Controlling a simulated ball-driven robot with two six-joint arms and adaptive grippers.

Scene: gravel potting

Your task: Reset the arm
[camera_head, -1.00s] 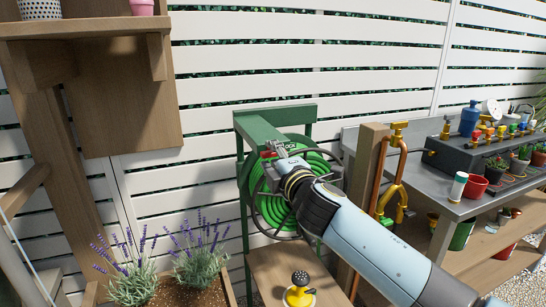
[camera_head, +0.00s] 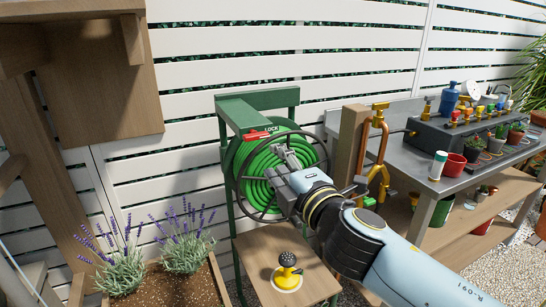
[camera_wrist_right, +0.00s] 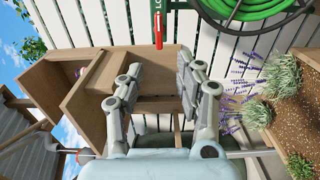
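My right gripper (camera_head: 279,160) is in front of the green hose reel (camera_head: 241,178) and covers part of its face. In the right wrist view its two fingers (camera_wrist_right: 160,66) are spread apart with nothing between them, so it is open. A red lever (camera_head: 257,135) sits at the top of the reel beside a LOCK label, clear of the gripper. The lever also shows in the wrist view (camera_wrist_right: 158,32), beyond the fingertips. My left gripper is not in view.
A yellow sprinkler (camera_head: 287,272) stands on a wooden shelf (camera_head: 255,250) below the reel. A lavender planter (camera_head: 218,283) is at lower left. A wooden post (camera_head: 350,140), copper pipe (camera_head: 381,150) and metal bench (camera_head: 470,180) with pots stand at right.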

